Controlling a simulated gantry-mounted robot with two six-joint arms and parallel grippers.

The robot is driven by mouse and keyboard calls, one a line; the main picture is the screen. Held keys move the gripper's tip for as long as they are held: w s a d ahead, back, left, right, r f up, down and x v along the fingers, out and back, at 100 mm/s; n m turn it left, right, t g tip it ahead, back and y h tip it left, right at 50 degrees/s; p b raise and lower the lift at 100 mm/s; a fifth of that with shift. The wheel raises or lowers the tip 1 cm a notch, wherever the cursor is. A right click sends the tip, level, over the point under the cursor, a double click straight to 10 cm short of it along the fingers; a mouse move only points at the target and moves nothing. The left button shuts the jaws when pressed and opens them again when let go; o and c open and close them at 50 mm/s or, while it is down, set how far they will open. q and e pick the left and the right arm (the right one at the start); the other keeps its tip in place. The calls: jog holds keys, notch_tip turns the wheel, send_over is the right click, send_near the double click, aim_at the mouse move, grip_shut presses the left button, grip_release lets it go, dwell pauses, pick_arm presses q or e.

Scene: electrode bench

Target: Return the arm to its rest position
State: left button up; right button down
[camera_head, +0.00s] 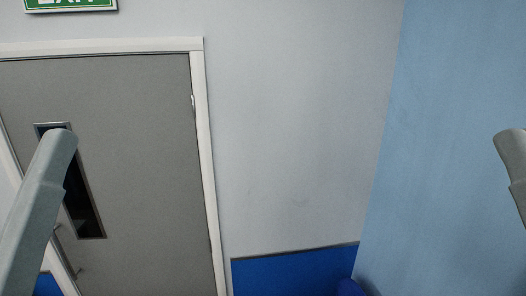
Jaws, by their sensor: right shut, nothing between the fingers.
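A grey link of my left arm (38,215) rises from the lower left edge, and its rounded top is in front of the door. A grey link of my right arm (513,165) shows at the right edge, in front of the blue wall, and is cut off by the frame. No gripper fingers show on either side. I see nothing held and no bench or electrodes.
A grey door (135,150) with a dark narrow window and white frame stands at the left. A green exit sign (70,4) hangs above. The wall is pale grey (300,120), then light blue (455,90). A dark blue panel (295,273) is at the bottom.

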jog(key=shift+f, duration=0.1)
notch_tip(320, 180, down, 36)
jog(key=b, duration=3.6)
jog(key=shift+f, duration=0.15)
